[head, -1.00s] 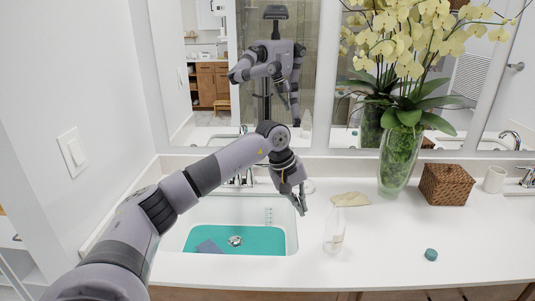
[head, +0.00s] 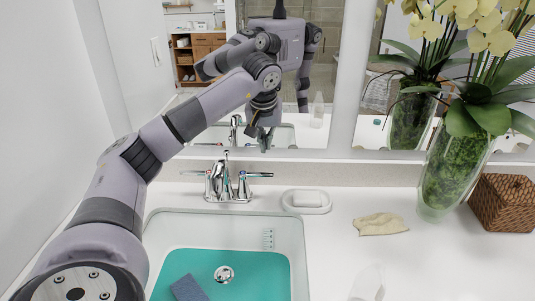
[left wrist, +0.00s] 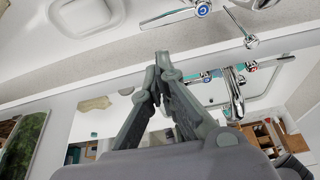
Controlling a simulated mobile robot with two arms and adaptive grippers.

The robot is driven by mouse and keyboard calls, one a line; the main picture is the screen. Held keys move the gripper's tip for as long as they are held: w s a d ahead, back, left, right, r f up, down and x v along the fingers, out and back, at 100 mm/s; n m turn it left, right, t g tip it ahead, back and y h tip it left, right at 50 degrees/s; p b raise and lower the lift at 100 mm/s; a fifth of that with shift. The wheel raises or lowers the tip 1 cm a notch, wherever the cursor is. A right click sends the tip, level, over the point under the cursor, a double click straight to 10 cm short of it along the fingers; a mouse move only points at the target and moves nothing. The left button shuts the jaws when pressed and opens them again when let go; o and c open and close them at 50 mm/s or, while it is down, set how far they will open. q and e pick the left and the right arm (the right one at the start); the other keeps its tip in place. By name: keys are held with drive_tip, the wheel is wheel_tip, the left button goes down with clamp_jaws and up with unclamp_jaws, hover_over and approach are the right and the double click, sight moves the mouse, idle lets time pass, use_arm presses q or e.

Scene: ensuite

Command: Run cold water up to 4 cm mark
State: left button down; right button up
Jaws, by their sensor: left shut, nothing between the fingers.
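The sink (head: 160,225) is a white basin with a teal bottom, a round drain (head: 223,274) and a small marked scale (head: 268,238) on its right wall. I cannot tell whether the teal is a mat or water. The chrome faucet (head: 221,185) stands behind it with a left lever (head: 193,172) and a right lever (head: 259,174). No stream shows. The left wrist view shows a blue-marked handle (left wrist: 204,9) at the top. My left gripper (head: 264,143) is shut and empty, above the right lever and close to the mirror, apart from the lever. My right gripper is out of view.
A soap dish (head: 306,201), a beige cloth (head: 381,224) and a clear bottle (head: 367,284) are right of the sink. A plant vase (head: 452,175) and wicker box (head: 505,203) stand farther right. A grey-blue sponge (head: 188,288) lies in the sink. The mirror (head: 345,100) is close behind.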

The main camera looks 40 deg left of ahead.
use_arm(q)
drive_tip(key=x, duration=0.3)
drive_tip(key=shift+s+f+p, duration=0.1)
drive_tip(key=shift+f+p, duration=0.05)
drive_tip(key=shift+p, duration=0.15)
drive_tip(key=x, duration=0.6)
drive_tip(key=shift+a+f+p, duration=0.15)
drive_tip(key=shift+f+p, duration=0.1)
drive_tip(key=shift+p, duration=0.15)
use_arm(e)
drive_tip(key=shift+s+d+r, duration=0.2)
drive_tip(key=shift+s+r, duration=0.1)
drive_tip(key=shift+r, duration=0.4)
use_arm(q)
drive_tip(key=shift+m, duration=0.3)
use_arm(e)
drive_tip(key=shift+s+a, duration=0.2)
